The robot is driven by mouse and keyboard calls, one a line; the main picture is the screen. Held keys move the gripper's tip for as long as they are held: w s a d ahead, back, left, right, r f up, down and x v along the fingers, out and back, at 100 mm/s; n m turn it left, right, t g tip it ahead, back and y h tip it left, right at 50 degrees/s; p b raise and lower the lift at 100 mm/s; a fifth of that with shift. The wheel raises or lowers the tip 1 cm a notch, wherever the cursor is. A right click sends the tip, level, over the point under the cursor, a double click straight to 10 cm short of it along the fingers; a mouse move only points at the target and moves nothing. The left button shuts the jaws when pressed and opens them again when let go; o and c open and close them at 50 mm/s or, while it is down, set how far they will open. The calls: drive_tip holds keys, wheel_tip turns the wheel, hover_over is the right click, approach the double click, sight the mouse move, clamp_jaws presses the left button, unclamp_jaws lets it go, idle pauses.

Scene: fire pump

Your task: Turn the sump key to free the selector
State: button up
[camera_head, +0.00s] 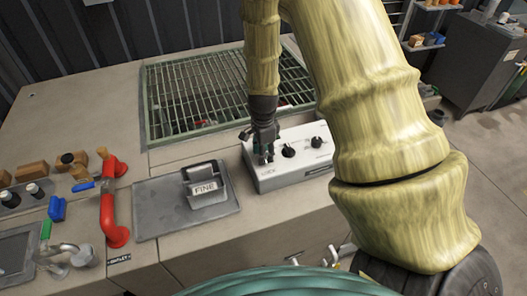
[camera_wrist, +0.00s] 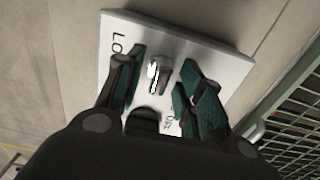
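A white control box (camera_head: 262,182) sits on the bench, with two black knobs on its top, a nearer one (camera_head: 288,151) and one to the right (camera_head: 316,142). My gripper (camera_head: 265,152) points down over the left end of the box. In the wrist view, a small silver key (camera_wrist: 164,77) stands on the box face between my green-padded fingers (camera_wrist: 162,70). The fingers are apart, with gaps visible on both sides of the key. Lettering starting "Lo" shows beside it, partly covered by a finger. In the head view my gripper hides the key.
A green metal grating (camera_head: 185,95) lies behind the box. A grey plate with a "FINE" block (camera_head: 205,187) is to the left, then a red pipe handle (camera_head: 112,205). Small coloured parts and blocks crowd the far left. A grey cabinet (camera_head: 473,60) stands at the back right.

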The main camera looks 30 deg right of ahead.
drive_tip(key=shift+c, duration=0.3)
clamp_jaws()
drive_tip(key=shift+n, duration=0.5)
drive_tip(key=n, duration=0.3)
drive_tip(key=shift+n+p, duration=0.35)
drive_tip(key=shift+n, duration=0.05)
drive_tip(key=n, duration=0.9)
drive_tip(key=shift+p, duration=0.3)
drive_tip(key=shift+n, duration=2)
